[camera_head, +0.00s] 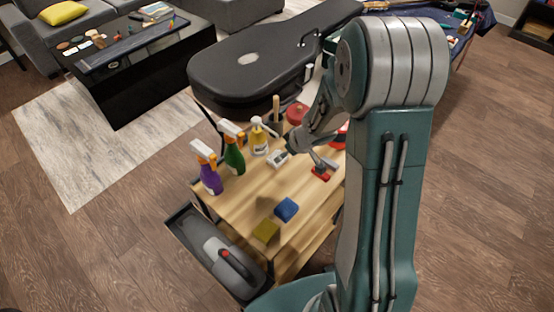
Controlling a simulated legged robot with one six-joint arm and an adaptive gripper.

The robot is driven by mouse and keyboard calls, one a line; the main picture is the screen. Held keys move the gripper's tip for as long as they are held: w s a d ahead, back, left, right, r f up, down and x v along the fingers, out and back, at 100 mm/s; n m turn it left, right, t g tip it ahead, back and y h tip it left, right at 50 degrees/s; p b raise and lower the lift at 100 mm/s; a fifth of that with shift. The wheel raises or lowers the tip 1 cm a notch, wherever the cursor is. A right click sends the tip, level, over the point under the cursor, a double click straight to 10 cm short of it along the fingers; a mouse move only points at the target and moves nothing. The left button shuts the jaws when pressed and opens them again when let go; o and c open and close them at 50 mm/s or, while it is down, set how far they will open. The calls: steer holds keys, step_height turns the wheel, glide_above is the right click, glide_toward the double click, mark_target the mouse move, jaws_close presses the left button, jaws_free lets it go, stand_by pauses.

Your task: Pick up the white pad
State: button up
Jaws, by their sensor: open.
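A small whitish block, which looks like the white pad (278,159), is on the wooden tabletop (240,205), right of the spray bottles. My gripper (286,153) reaches down from the upper right with its tip at this block. The gripper is open. Its fingers are small and partly merge with the pale block, so I cannot tell whether they touch it or sit around it. A blue pad (287,209) and a yellow-green pad (266,231) lie nearer the front of the table.
Purple (210,178), green (234,157) and yellow (259,140) spray bottles stand left of the gripper. A red-headed tool (321,172) lies to its right. A black guitar case (255,75) is behind. A grey handheld vacuum (229,262) sits on a lower shelf.

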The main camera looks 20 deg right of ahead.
mark_target(283, 161)
steer(key=shift+x, duration=1)
steer(key=shift+w+f, duration=0.25)
steer(key=shift+f, duration=0.35)
steer(key=x, duration=0.4)
steer(key=shift+f, duration=0.1)
steer(key=c, duration=0.7)
steer(key=shift+o, duration=0.2)
steer(key=shift+s+d+r, duration=0.3)
steer(key=shift+r, duration=0.1)
step_height(283, 161, up, 6)
steer(key=shift+r, duration=0.15)
steer(key=s+d, duration=0.5)
steer(key=s, duration=0.3)
steer(key=s+d, duration=0.5)
steer(key=s, duration=0.3)
steer(key=shift+d, duration=0.35)
